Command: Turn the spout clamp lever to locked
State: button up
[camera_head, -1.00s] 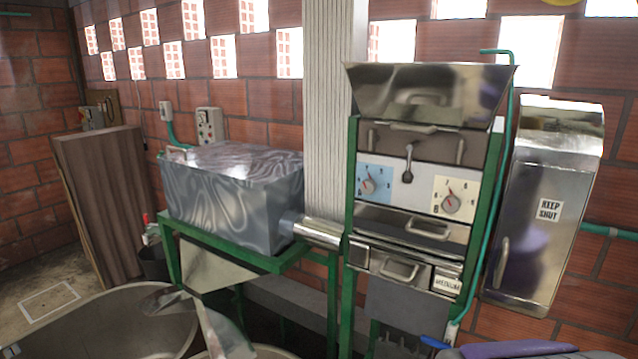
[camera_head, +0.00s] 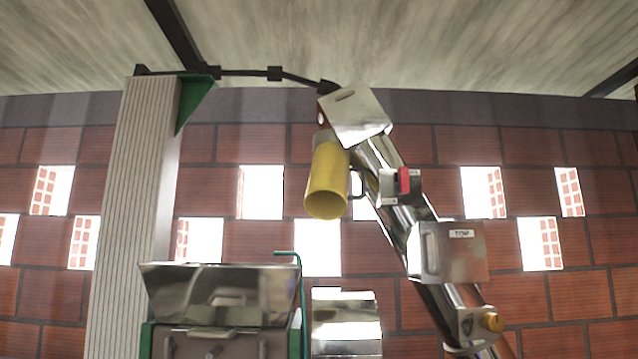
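A yellow spout (camera_head: 327,188) hangs from the metal head box (camera_head: 356,117) at the top of a slanted steel tube (camera_head: 382,155). A small dark handle (camera_head: 357,185) sits just right of the spout and may be the clamp lever; its position is too small to tell. A red handle (camera_head: 404,180) stands on a small metal bracket on the tube. I cannot tell for sure which of these is the spout clamp lever. My gripper is not in view.
A metal hopper (camera_head: 219,295) on a green-framed machine stands below left, with a steel cabinet (camera_head: 346,322) beside it. A ribbed pillar (camera_head: 131,220) rises at left. A box labelled TOP (camera_head: 452,252) and an orange knob (camera_head: 492,321) are lower on the tube.

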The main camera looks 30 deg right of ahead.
aim_at(401, 186)
jog(key=z, duration=1.35)
